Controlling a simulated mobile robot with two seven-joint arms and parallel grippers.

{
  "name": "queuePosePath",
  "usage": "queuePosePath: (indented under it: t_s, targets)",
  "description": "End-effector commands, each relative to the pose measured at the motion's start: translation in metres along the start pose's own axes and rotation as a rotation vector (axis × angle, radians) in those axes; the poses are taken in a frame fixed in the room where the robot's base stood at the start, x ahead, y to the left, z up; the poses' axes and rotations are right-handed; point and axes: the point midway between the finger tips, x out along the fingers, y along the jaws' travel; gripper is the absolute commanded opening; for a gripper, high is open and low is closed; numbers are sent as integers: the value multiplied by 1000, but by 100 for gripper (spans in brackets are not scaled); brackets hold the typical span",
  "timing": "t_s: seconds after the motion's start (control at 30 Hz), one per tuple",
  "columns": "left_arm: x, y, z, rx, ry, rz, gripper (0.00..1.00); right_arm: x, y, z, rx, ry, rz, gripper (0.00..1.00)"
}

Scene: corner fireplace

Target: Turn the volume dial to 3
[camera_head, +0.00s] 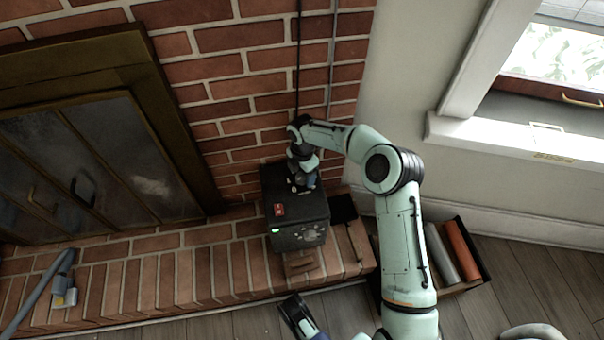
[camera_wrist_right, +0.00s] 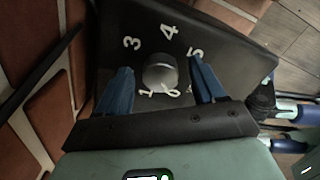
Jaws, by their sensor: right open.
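The black box (camera_head: 298,215) with the dial stands on the brick hearth in the head view. My right gripper (camera_head: 304,184) is over its top, hiding the dial there. In the right wrist view the round grey volume dial (camera_wrist_right: 160,73) sits on the dark panel, with white numerals 3, 4 and 5 around its far side and others partly hidden near it. The blue fingers of my right gripper (camera_wrist_right: 160,64) are open, one on each side of the dial, with visible gaps. I cannot make out the dial's pointer. A dark end of my left arm (camera_head: 298,316) shows at the bottom; its jaw state is unclear.
An open box with rolls (camera_head: 462,255) stands on the wooden floor at right.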

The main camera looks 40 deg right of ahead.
Motion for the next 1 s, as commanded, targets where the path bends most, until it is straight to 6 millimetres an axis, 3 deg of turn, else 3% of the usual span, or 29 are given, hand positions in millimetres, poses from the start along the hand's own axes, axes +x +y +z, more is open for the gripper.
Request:
queuePosePath:
  t_s: [0.2,0.4,0.73,1.0]
  targets:
    - [0,0,0,0,-1,-1,0,0,0,0,0,0,0,69]
    - [0,0,0,0,0,0,0,0,0,0,0,0,0,12]
    - [-2,2,-2,3,8,3,0,0,0,-1,35,1,0,13]
    - [-9,9,-11,13,42,17,0,-1,0,-1,191,0,0,13]
